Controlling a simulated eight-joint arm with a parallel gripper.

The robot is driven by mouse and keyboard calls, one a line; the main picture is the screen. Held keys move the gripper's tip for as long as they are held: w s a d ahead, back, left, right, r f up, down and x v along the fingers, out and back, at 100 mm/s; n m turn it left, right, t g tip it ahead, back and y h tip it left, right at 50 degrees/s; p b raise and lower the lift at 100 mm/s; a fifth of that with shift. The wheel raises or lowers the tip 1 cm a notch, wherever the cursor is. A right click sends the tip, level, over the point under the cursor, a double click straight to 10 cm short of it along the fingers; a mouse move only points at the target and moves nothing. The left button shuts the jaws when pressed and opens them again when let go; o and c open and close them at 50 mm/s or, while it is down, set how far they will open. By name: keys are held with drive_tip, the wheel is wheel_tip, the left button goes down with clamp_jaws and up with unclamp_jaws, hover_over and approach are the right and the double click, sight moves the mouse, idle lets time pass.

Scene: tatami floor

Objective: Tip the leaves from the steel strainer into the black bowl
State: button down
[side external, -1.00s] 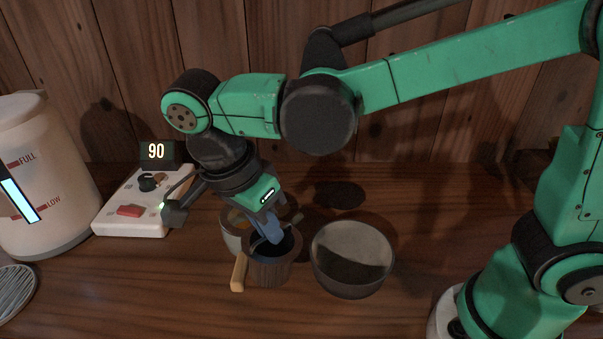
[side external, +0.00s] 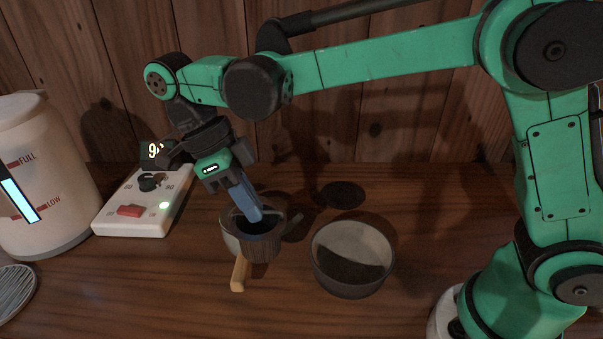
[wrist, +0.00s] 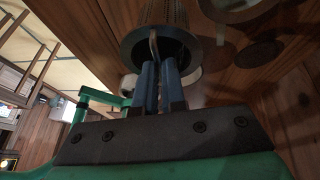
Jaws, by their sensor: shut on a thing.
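My gripper (side external: 258,219) is shut on the near-cylindrical strainer (side external: 263,248), at its rim or a thin piece there. The strainer has a dark, ribbed wall and a dark opening, and its contents cannot be made out. It looks upright or slightly tilted in the side view. In the wrist view the fingers (wrist: 160,88) pinch a thin upright piece at the mouth of the strainer (wrist: 163,14). The black bowl (side external: 352,288) stands to the right, apart from the strainer. Its inside is part lit and part dark.
A pale pot (side external: 229,238) with a wooden handle (side external: 240,272) stands partly hidden behind the strainer. A flat dark disc (side external: 343,195) lies behind the bowl.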

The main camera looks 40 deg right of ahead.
drive_tip(key=shift+d, duration=0.15)
drive_tip(key=shift+s+d+f+t+y, duration=0.25)
drive_tip(key=shift+s+d+t+y, duration=0.15)
drive_tip(key=shift+s+d, duration=0.05)
drive_tip(key=shift+s+d+f+t+y, duration=0.2)
drive_tip(key=shift+s+d+t+y, duration=0.2)
drive_tip(key=shift+s+d, duration=0.05)
drive_tip(key=s+d+r+t+y, duration=0.1)
drive_tip(key=s+d+t+y, duration=0.4)
drive_tip(key=d+t+y, duration=0.1)
drive_tip(key=shift+s+y, duration=0.3)
drive_tip(key=shift+s, duration=0.05)
idle(0.5)
drive_tip(key=shift+s+d+n+t+y, duration=0.2)
drive_tip(key=shift+s+d+t+y, duration=0.1)
drive_tip(key=shift+t+y, duration=0.25)
drive_tip(key=shift+s+d+n+t+y, duration=0.2)
drive_tip(key=shift+d+t+y, duration=0.1)
drive_tip(key=shift+t+y, duration=0.25)
idle(1.0)
drive_tip(key=shift+s+d+f+t+y, duration=0.2)
drive_tip(key=shift+s+d+t+y, duration=0.2)
drive_tip(key=shift+s+d+y, duration=0.35)
idle(0.4)
drive_tip(key=shift+w, duration=0.1)
idle(0.7)
